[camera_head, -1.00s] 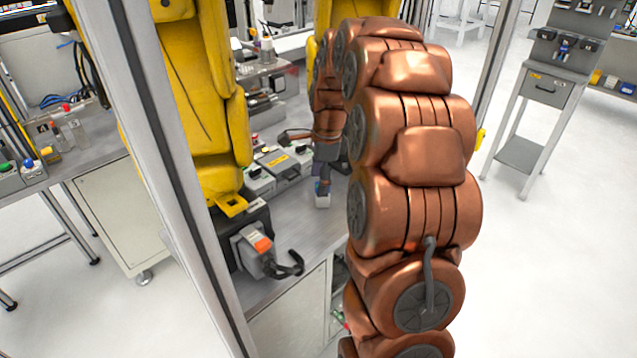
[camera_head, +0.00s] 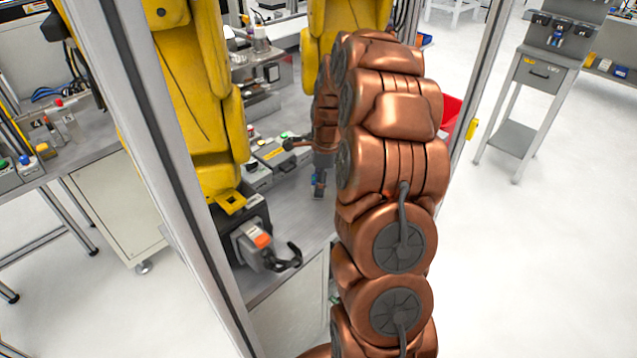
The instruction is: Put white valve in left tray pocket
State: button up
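My gripper (camera_head: 319,182) is small in view, pointing down over the grey worktop, just left of my copper arm. I cannot make out the white valve for certain. I cannot pick out the tray or its left pocket; my arm hides the right part of the worktop.
A yellow arm (camera_head: 190,100) hangs at the left with a dark tool. Grey boxes with yellow labels (camera_head: 274,153) stand left of my gripper. A frame post (camera_head: 150,170) is at the left. A red bin (camera_head: 450,112) shows behind my arm. The worktop (camera_head: 290,205) is bare in front.

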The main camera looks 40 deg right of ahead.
jog(key=shift+a+f, duration=0.1)
jog(key=shift+f, duration=0.35)
jog(key=shift+c, duration=0.2)
grip_shut()
